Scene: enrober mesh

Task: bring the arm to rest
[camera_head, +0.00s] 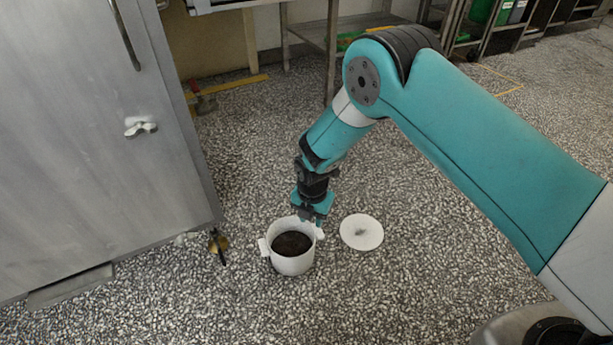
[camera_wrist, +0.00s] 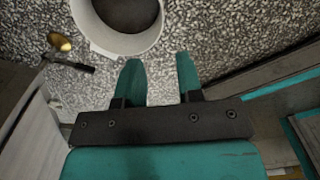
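My gripper (camera_head: 311,215) hangs from my teal arm, pointing down, above the rim of a white pot in the head view. In the wrist view my gripper (camera_wrist: 160,80) has its two teal fingers spread apart with only speckled floor between them. The white pot (camera_head: 292,264) stands upright on the floor, with side handles and dark contents. It also shows at the top of the wrist view (camera_wrist: 148,40), just beyond the fingertips. I cannot tell whether the gripper touches the pot. A white round lid (camera_head: 361,232) lies flat on the floor to the right of the pot.
Metal shelving (camera_head: 333,45) stands at the back. The speckled floor (camera_head: 400,290) right of and in front of the pot is clear.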

